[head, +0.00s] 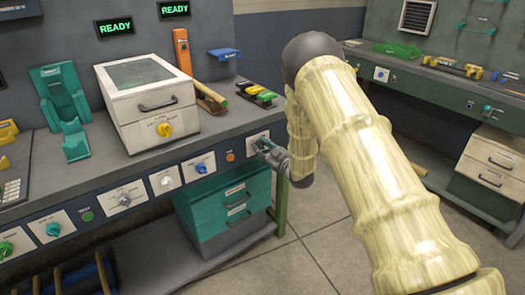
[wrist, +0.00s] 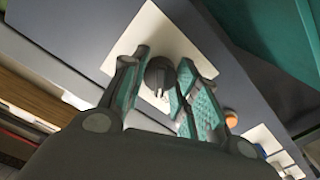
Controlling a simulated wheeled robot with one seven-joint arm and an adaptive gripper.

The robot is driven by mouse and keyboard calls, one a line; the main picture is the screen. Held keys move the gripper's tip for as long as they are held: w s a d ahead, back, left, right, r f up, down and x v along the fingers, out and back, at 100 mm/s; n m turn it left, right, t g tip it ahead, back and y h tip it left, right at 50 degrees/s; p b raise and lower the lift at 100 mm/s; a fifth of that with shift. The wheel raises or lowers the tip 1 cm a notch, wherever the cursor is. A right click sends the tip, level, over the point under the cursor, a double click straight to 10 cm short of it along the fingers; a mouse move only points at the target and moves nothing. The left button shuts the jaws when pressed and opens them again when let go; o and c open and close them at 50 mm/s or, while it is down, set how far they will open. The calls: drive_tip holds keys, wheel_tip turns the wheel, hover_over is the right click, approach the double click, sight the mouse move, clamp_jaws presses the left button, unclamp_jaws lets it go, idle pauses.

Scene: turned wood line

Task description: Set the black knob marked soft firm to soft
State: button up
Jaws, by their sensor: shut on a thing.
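The black knob (wrist: 158,74) sits on a white plate (wrist: 172,32) on the grey front panel in the wrist view. My gripper (wrist: 164,82) has its teal-padded fingers on either side of the knob and is shut on it. A light pointer line shows on the knob's face. The plate's printed words cannot be read. In the head view my gripper (head: 264,148) is at the right end of the front panel, against the white plate (head: 257,137). There the knob is hidden behind my fingers.
An orange button (head: 230,156) and a blue knob (head: 201,168) are left of my gripper on the panel. Teal drawers (head: 232,205) stand below. A white box with a yellow knob (head: 164,130) is on the bench above. Open floor lies to the right.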

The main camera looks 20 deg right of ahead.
drive_tip(key=shift+n, duration=0.6)
drive_tip(key=o, duration=1)
drive_tip(key=shift+o, duration=0.2)
drive_tip(key=shift+s, duration=0.15)
drive_tip(key=v, duration=1.1)
drive_tip(key=shift+s+d, duration=0.15)
drive_tip(key=shift+s, duration=0.25)
